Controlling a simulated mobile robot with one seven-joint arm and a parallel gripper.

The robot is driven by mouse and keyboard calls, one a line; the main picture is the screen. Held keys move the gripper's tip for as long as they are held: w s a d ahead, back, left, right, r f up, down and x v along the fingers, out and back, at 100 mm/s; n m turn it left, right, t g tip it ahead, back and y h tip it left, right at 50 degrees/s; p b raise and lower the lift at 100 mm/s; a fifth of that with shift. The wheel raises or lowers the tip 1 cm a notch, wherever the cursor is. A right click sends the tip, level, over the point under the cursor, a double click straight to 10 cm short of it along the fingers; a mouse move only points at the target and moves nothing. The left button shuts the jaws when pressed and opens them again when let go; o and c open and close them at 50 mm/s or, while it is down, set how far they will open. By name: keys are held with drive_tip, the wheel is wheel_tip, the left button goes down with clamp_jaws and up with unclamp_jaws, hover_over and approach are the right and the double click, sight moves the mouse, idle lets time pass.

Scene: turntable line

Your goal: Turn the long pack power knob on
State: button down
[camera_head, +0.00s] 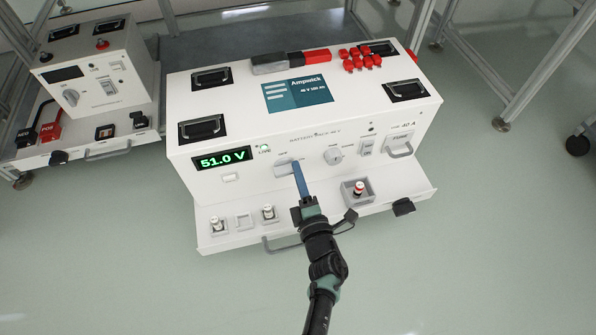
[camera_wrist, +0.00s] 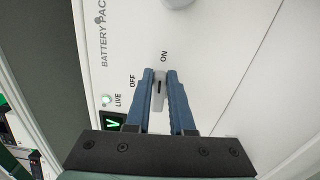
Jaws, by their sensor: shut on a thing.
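The long white battery pack (camera_head: 225,105) stands in the middle of the head view. Its grey power knob (camera_head: 284,166) is on the front face, beside the lit display (camera_head: 222,159) reading 51.0 V and a lit green lamp (camera_head: 264,148). My gripper (camera_head: 297,168) reaches the knob from the front. In the wrist view, the blue fingers of my gripper (camera_wrist: 159,82) are shut on either side of the knob (camera_wrist: 158,94). The knob's dark mark points up the picture, towards the ON label (camera_wrist: 164,56); the OFF label (camera_wrist: 132,80) is to its left.
A tray (camera_head: 325,212) with terminals juts out below. A smaller pack (camera_head: 125,55) stands at left. Red caps (camera_head: 359,59) lie on top.

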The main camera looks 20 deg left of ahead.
drive_tip(key=shift+s+f+m, duration=0.1)
drive_tip(key=shift+f+m, duration=0.1)
drive_tip(key=shift+m, duration=0.3)
drive_tip(key=c, duration=0.8)
unclamp_jaws()
drive_tip(key=shift+d+r, duration=0.1)
drive_tip(key=p+v, duration=0.6)
drive_tip(key=v, duration=0.6)
drive_tip(key=shift+s+d, duration=0.2)
drive_tip(key=shift+s, duration=0.15)
